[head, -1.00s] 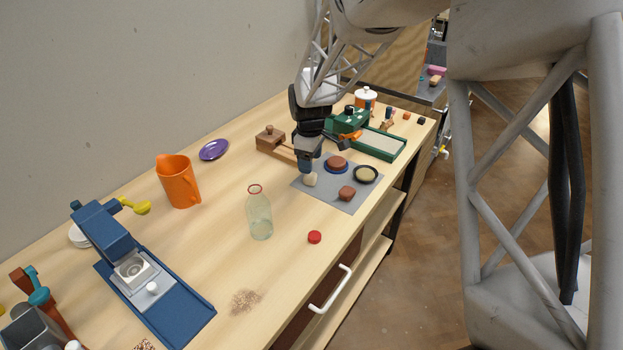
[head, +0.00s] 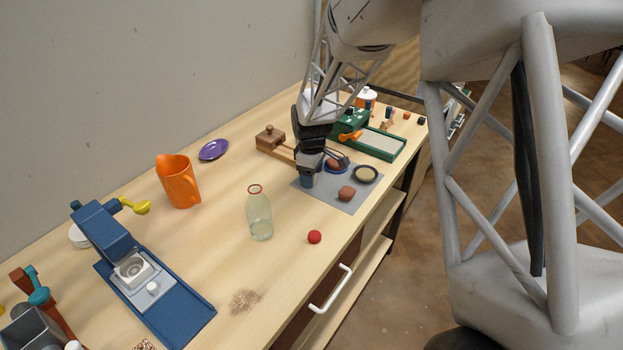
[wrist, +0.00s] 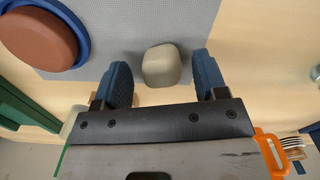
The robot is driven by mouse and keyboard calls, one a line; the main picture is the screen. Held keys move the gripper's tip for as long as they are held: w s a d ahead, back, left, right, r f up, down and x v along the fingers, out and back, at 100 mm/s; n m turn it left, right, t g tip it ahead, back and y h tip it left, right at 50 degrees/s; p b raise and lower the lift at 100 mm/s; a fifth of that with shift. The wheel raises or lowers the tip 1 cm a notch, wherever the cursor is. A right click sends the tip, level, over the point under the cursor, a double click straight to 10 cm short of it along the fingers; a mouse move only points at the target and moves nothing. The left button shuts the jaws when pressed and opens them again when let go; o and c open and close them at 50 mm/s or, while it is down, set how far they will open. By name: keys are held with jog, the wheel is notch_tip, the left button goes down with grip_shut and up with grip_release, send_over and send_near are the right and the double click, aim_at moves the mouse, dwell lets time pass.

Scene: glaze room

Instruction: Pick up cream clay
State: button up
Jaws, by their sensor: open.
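The cream clay (wrist: 162,66) is a small rounded pale lump on the grey mat (wrist: 110,30), near the mat's edge in the wrist view. My gripper (wrist: 161,62) is open, with one blue finger on each side of the clay. Small gaps show between the clay and both fingers. In the head view my gripper (head: 308,181) is low over the near left part of the mat (head: 340,206) and hides the clay.
A reddish-brown lump (head: 346,193) and a dark dish with pale contents (head: 366,173) are on the mat. A blue dish (wrist: 82,22) holds a brown disc close by. A green press (head: 385,143) stands behind. A glass bottle (head: 260,215) and red cap (head: 314,237) stand in front.

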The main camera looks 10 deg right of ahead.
jog(key=shift+f, duration=0.2)
jog(key=shift+c, duration=0.5)
jog(key=c, duration=0.9)
jog(key=shift+r, duration=0.1)
jog(key=shift+c, duration=0.2)
jog(key=shift+r, duration=0.8)
jog(key=shift+s+r, duration=0.15)
jog(key=shift+r, duration=0.8)
jog(key=s, duration=0.5)
jog(key=s+r, duration=0.1)
jog(key=s, duration=0.4)
jog(key=s+d, duration=0.1)
jog(key=s, duration=0.4)
jog(key=shift+s+d+r, duration=0.1)
jog(key=shift+s+r, duration=0.05)
jog(key=shift+s, duration=0.2)
